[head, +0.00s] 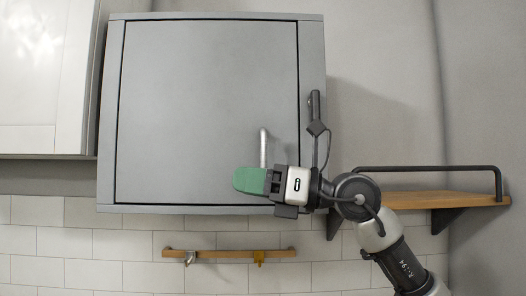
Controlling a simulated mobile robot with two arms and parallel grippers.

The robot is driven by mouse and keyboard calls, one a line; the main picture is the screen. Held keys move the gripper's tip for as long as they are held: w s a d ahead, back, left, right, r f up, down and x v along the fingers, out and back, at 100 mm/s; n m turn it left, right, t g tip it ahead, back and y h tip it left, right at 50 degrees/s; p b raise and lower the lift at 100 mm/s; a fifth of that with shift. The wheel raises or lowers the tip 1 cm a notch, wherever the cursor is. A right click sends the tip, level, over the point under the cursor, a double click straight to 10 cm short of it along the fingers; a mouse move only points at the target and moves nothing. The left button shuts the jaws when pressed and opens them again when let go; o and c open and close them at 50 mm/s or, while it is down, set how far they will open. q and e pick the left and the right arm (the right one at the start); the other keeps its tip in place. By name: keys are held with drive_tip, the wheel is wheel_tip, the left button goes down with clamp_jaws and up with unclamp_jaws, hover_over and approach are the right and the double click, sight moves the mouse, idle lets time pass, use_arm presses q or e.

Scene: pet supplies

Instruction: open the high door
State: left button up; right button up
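The high door (200,85) is the flat grey front of a wall cabinet (220,16), and it looks shut in its frame. A vertical metal bar handle (263,147) is near the door's right edge, low down. My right gripper (250,180) comes in from the right with green fingers pointing left, across the lower end of the handle and hiding it. I cannot tell whether the fingers touch the handle or whether they are open or shut. My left gripper is not in view.
A wooden shelf (425,199) with a dark rail stands to the right, behind my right arm. A wooden hook rail (225,254) hangs on the tiles below the cabinet. A pale cabinet (40,75) is at the left. The space before the door's left half is clear.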

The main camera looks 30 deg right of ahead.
sight(264, 151)
drive_tip(key=s+d+r+m+t+h, duration=0.1)
drive_tip(key=s+d+r+t+h, duration=0.15)
drive_tip(key=d, duration=0.25)
drive_tip(key=s+d+r+m+t+h, duration=0.1)
drive_tip(key=s+d+r+m+h, duration=0.15)
drive_tip(key=d+h, duration=0.2)
drive_tip(key=shift+n, duration=0.45)
drive_tip(key=p+x, duration=0.1)
drive_tip(key=x, duration=0.2)
drive_tip(key=p+x, duration=0.1)
drive_tip(key=x, duration=0.2)
drive_tip(key=p+x, duration=0.2)
drive_tip(key=x, duration=0.1)
drive_tip(key=shift+w+d+r, duration=0.15)
drive_tip(key=shift+w+r, duration=0.15)
drive_tip(key=shift+w, duration=0.15)
drive_tip(key=shift+w+f, duration=0.1)
drive_tip(key=shift+w, duration=0.25)
drive_tip(key=shift+c, duration=0.4)
drive_tip(key=shift+s, duration=0.1)
clamp_jaws()
